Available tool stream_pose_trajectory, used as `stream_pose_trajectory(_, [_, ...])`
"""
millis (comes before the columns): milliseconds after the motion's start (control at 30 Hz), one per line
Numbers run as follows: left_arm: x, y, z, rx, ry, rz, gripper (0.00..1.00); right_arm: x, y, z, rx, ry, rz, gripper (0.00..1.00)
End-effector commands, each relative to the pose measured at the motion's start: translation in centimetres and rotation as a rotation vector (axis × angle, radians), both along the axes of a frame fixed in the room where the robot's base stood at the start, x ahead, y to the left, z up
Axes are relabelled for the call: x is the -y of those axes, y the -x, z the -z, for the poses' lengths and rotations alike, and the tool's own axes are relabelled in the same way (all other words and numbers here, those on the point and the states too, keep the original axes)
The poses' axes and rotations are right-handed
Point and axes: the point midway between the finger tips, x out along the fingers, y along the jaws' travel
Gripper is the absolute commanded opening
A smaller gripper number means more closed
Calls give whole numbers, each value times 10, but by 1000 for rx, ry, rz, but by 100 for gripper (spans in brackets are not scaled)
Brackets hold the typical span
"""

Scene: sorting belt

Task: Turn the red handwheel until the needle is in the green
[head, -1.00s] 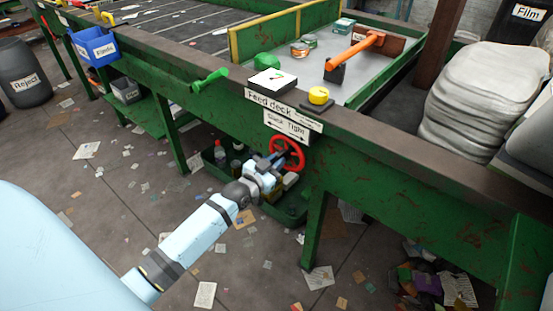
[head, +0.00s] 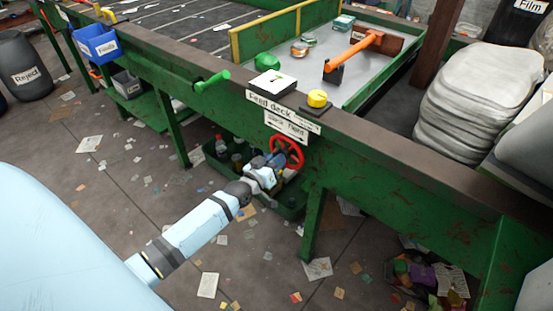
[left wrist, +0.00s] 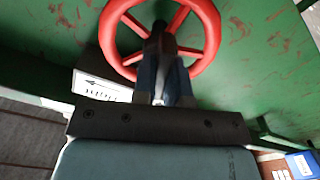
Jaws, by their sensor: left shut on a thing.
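The red handwheel (head: 299,150) is on the green side of the feed deck, below the "Slack / Tight" sign (head: 287,125). My left gripper (head: 276,160) reaches it from the lower left and is shut on it. In the left wrist view the fingers (left wrist: 160,50) cover the middle of the wheel (left wrist: 213,38); its rim and several spokes show around them. The white gauge box (head: 273,83) stands on the ledge above. Small coloured marks show on its face, but the needle is too small to read. My right gripper is not in view.
A green crate (head: 290,208) with bottles stands on the floor beneath the wheel, close to my left arm. A table leg (head: 314,223) is to its right. Litter covers the floor.

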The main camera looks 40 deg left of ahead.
Motion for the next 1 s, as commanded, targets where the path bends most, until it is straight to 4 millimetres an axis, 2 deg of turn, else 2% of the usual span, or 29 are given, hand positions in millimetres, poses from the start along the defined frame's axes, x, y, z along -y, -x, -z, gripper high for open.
stream_pose_trajectory(367, [0, -1, -1, 3, 5, 0, 0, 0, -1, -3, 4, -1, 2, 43])
stream_pose_trajectory(400, [0, -1, -1, 2, 5, -1, 15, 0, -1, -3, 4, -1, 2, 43])
stream_pose_trajectory(500, [0, -1, -1, 1, 5, -1, 38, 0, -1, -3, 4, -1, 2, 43])
stream_pose_trajectory(833, [0, 3, 0, 0, 4, 0, 38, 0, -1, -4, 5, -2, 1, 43])
stream_pose_trajectory(1000, [-2, 25, 0, -1, 3, 0, 38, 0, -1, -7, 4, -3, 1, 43])
